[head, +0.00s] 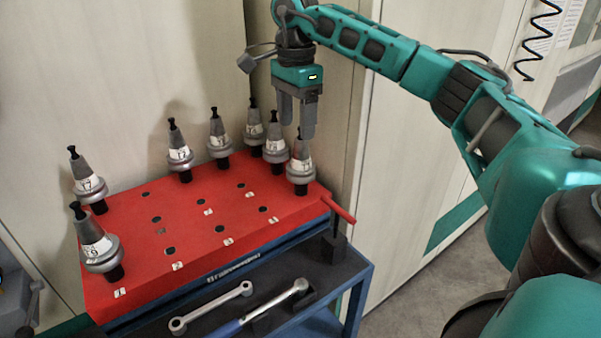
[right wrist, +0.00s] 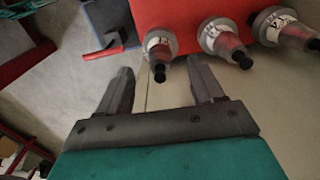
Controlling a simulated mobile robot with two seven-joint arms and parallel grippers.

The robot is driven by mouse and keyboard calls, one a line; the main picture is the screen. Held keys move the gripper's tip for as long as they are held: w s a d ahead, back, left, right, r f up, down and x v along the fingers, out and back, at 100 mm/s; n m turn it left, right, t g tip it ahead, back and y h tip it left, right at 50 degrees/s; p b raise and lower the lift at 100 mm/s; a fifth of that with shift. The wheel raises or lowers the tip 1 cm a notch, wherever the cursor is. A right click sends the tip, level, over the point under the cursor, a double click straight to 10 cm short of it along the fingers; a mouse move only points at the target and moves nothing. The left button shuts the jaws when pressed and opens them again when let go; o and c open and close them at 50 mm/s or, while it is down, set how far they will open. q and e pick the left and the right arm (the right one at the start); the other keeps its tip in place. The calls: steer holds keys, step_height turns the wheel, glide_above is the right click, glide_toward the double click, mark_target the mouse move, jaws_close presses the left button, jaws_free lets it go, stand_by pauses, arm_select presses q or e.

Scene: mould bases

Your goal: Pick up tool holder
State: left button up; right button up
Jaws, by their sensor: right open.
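Several grey conical tool holders with black tips and white labels stand upright in a red rack (head: 190,215). The nearest to my right gripper (head: 297,120) is the right corner tool holder (head: 300,172). My right gripper hangs fingers-down just above that holder, open and apart from it. Two more holders stand close by, at the back right (head: 274,145) and behind it (head: 254,128). In the right wrist view, the open fingers (right wrist: 158,88) point toward a tool holder (right wrist: 159,44), whose tip shows between them. My left gripper is not in view.
A blue cart (head: 355,285) carries the rack. A wrench (head: 210,307) and a blue-handled tool (head: 265,310) lie on its dark shelf. A red handle (head: 340,208) sticks out at the rack's right. A pale wall (head: 130,70) stands close behind.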

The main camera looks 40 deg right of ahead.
steer(key=b, duration=0.1)
glide_above(301, 174)
steer(key=w+d, duration=0.2)
step_height(301, 174, down, 4)
steer(key=shift+f, duration=0.7)
steer(key=shift+c, duration=0.5)
jaws_close()
steer(key=shift+w+r, duration=0.1)
steer(key=shift+r, duration=0.05)
